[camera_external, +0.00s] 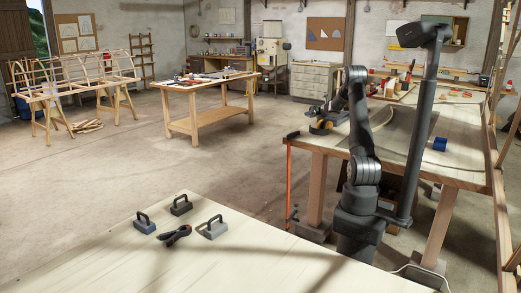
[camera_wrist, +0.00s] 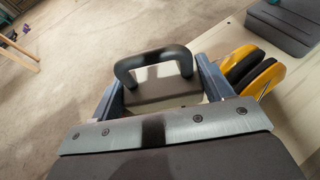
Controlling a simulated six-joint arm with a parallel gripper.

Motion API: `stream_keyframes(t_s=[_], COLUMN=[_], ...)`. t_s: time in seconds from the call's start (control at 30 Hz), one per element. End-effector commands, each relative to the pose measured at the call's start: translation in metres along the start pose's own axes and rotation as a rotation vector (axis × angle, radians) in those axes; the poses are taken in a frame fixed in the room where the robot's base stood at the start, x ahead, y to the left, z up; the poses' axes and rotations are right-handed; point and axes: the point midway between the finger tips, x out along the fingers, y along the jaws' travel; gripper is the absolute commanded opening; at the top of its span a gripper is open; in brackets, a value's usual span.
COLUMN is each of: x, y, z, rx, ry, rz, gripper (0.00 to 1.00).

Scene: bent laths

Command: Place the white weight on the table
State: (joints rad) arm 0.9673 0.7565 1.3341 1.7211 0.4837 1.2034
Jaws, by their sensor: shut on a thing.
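My gripper (camera_wrist: 160,88) is shut on the white weight (camera_wrist: 165,98), with one blue-grey finger on each side of its body. The weight has a dark arched handle and a pale body partly in shadow. In the camera_external view my gripper (camera_external: 318,113) is small and dark at the left end of the right-hand workbench (camera_external: 405,157); the held weight cannot be made out there. In the wrist view, bare floor shows left of the weight and a pale table surface to its right.
A yellow and black object (camera_wrist: 250,70) lies close right of my gripper, with a dark grey block (camera_wrist: 282,25) beyond.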

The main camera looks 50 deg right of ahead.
Motion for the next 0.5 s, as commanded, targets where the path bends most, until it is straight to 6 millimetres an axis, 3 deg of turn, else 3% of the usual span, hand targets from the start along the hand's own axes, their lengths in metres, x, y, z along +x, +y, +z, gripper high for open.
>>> stream_keyframes(t_s=[0.03,0.3,0.5], x=[-0.004,-0.03,-0.054], y=[-0.026,-0.144,-0.209], z=[0.0,-0.012,-0.022], rx=[0.009,0.059,0.086], ry=[-0.004,-0.003,-0.002], rz=[-0.031,-0.167,-0.247], gripper=[0.16,0.16,0.16])
